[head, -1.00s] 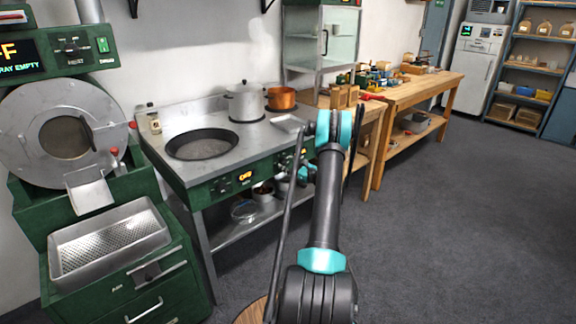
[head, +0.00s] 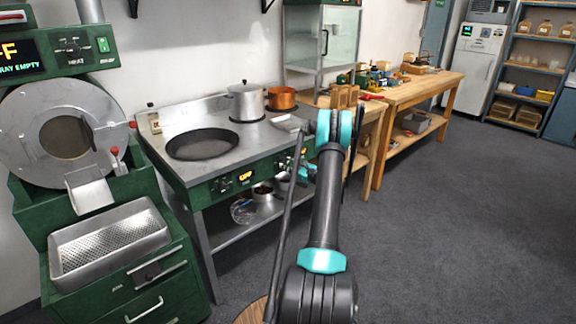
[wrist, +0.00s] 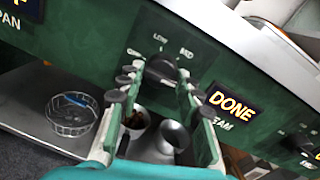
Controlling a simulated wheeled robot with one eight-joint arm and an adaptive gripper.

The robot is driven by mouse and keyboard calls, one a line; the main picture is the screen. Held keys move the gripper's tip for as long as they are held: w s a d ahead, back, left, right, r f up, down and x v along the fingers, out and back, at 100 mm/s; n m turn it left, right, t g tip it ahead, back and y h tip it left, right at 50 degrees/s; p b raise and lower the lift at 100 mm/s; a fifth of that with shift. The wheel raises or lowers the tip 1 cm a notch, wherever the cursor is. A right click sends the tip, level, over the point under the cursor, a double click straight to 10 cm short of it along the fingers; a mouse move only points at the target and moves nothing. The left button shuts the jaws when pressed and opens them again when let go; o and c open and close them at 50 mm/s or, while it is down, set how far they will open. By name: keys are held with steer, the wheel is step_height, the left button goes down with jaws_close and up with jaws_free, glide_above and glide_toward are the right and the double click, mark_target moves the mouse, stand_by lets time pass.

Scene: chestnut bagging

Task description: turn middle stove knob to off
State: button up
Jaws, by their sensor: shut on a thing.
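The middle stove knob (wrist: 162,71) is dark and round on the green front panel in the wrist view. Labels including LOW and MED are printed around it; I cannot read clearly where its pointer stands. My gripper (wrist: 160,82) has its pale fingers with dark pads on both sides of this knob, shut on it. A lit DONE display (wrist: 233,107) is just right of the knob. In the head view my gripper (head: 306,171) is at the stove (head: 215,175) front, partly hidden by my arm, and hides the knob there.
A dark pan (head: 202,144), a steel pot (head: 246,101) and a copper pot (head: 282,98) stand on the stove. A wire basket (wrist: 72,116) and pots sit on the shelf below. Another knob (wrist: 300,141) is to the right. Open floor lies right of my arm.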

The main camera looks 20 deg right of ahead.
steer(key=n, duration=0.4)
steer(key=shift+d+r+n+h, duration=0.1)
steer(key=shift+n+h, duration=0.2)
steer(key=shift+n, duration=0.1)
steer(key=n, duration=0.8)
steer(key=shift+h, duration=0.3)
steer(key=n, duration=0.4)
steer(key=shift+r+n+h, duration=0.1)
steer(key=shift+n+h, duration=0.2)
steer(key=n, duration=0.7)
steer(key=shift+a+n+h, duration=0.2)
steer(key=shift+n+h, duration=0.1)
steer(key=shift+n, duration=0.1)
steer(key=n, duration=0.4)
steer(key=shift+s+t, duration=0.1)
steer(key=shift+t, duration=0.3)
steer(key=shift+a+n, duration=0.1)
steer(key=shift+n, duration=2)
steer(key=shift+f, duration=0.2)
